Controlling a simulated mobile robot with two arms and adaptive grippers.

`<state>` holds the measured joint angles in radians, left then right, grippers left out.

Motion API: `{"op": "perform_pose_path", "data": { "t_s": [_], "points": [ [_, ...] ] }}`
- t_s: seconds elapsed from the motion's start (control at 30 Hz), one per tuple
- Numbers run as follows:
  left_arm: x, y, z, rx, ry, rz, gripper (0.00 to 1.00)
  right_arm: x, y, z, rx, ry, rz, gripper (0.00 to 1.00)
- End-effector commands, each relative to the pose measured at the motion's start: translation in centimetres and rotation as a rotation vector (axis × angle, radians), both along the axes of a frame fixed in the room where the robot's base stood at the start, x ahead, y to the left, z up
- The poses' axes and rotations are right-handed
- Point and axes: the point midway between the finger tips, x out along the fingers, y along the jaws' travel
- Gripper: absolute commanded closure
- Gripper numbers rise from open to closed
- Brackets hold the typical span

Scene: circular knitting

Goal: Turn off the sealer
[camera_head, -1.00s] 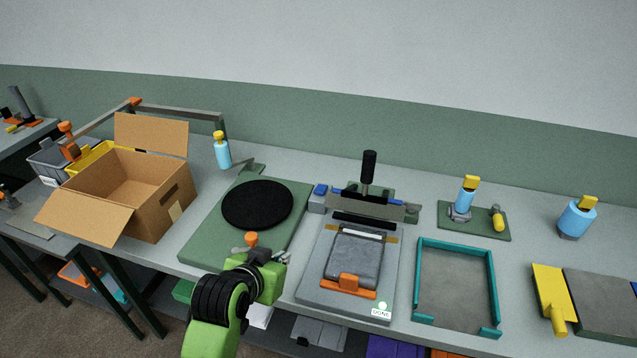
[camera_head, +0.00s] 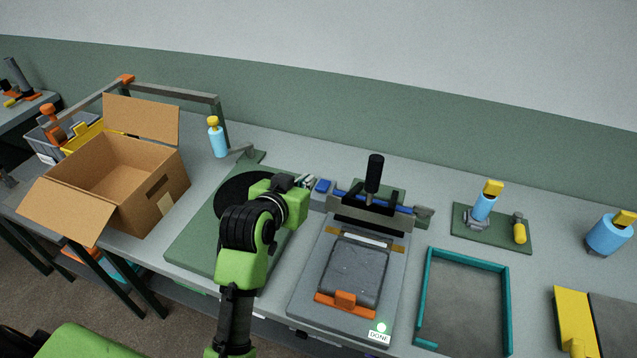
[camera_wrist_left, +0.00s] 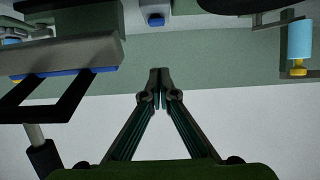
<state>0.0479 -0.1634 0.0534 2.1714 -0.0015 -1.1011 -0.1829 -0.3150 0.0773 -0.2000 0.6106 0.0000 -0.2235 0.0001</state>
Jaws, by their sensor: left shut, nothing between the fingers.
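The sealer (camera_head: 368,220) stands mid-table with its black handle (camera_head: 374,172) upright and its jaw bar raised; the bar is also at left in the left wrist view (camera_wrist_left: 70,52). A grey pouch (camera_head: 355,272) lies on its bed behind an orange stop. A green light (camera_head: 381,327) is lit above a "DONE" label. A blue switch (camera_head: 322,186) is at the sealer's left end; it shows top centre in the left wrist view (camera_wrist_left: 156,20). My left gripper (camera_head: 308,182) is shut and empty, just left of the switch; contact cannot be told. My right gripper is not in view.
My left arm crosses above a green board with a black disc (camera_head: 235,190). An open cardboard box (camera_head: 125,185) and a blue bottle (camera_head: 218,142) stand left. A teal-rimmed tray (camera_head: 507,300) and a green plate with a blue-handled tool (camera_head: 485,203) are right.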

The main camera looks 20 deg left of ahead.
Motion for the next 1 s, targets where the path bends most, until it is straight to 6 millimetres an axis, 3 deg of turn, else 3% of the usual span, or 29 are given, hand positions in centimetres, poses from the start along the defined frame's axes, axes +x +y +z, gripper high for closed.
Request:
{"op": "perform_pose_path", "data": {
  "t_s": [0.17, 0.37, 0.7, 0.8, 1.0],
  "points": [
    [1.1, 0.0, -0.4, 0.0, 0.001, 0.0, 1.0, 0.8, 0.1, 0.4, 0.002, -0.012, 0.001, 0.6],
    [4.1, -0.2, -1.8, 0.0, 0.001, -0.001, 1.0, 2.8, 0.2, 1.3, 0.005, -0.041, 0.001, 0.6],
    [9.2, -0.4, -4.3, 0.0, 0.001, -0.001, 1.0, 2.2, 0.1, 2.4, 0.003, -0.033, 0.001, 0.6],
    [8.5, -0.3, -6.2, -0.001, 0.006, 0.0, 1.0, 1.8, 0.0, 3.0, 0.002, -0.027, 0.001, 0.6],
    [8.2, -0.3, -7.9, -0.001, 0.001, 0.0, 1.0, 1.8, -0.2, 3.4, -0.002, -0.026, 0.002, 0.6]
  ]
}}
